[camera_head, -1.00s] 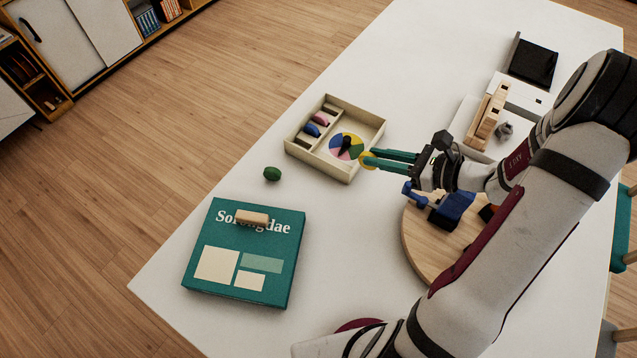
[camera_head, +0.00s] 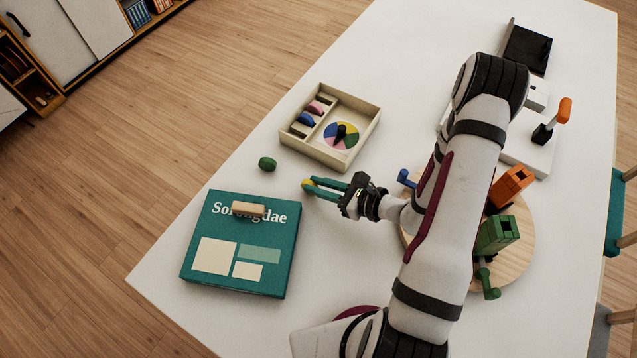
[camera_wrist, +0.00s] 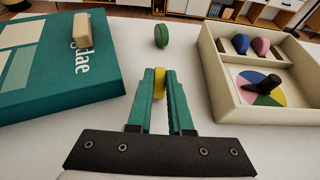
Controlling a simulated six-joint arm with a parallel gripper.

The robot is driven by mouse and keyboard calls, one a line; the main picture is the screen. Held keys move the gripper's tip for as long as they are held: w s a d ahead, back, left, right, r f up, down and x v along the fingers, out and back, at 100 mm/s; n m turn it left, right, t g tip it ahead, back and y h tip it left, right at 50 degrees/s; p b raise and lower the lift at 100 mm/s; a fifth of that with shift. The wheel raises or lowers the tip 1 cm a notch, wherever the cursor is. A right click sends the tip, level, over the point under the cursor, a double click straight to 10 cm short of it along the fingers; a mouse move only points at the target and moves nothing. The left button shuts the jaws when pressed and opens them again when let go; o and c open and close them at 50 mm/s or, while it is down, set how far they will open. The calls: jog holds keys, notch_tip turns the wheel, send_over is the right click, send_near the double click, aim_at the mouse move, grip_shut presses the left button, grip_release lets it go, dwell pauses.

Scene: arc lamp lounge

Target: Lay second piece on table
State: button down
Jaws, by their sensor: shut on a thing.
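My gripper (camera_head: 309,187) is shut on a yellow piece (camera_wrist: 160,86), a small rounded disc held upright between its green fingertips. It is over the white table (camera_head: 232,171), between the teal box and the tray; I cannot tell its exact height. A green piece (camera_head: 267,164) stands on the table beyond the fingertips; it also shows in the wrist view (camera_wrist: 161,36). The shallow cream tray (camera_head: 366,138) holds a blue piece (camera_head: 306,119) and a pink piece (camera_head: 316,108) in slots. Its larger compartment has a coloured spinner wheel (camera_head: 331,136).
The teal box (camera_head: 279,258) lies at the front left with a wooden block (camera_head: 238,209) on top. A round wooden board (camera_head: 519,252) with green and orange blocks is partly behind my arm. A black stand (camera_head: 526,49) is at the far end. Table around the green piece is clear.

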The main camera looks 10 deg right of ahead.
jog(key=c, duration=0.8)
grip_release()
jog(key=shift+f, duration=0.1)
jog(key=shift+c, duration=0.2)
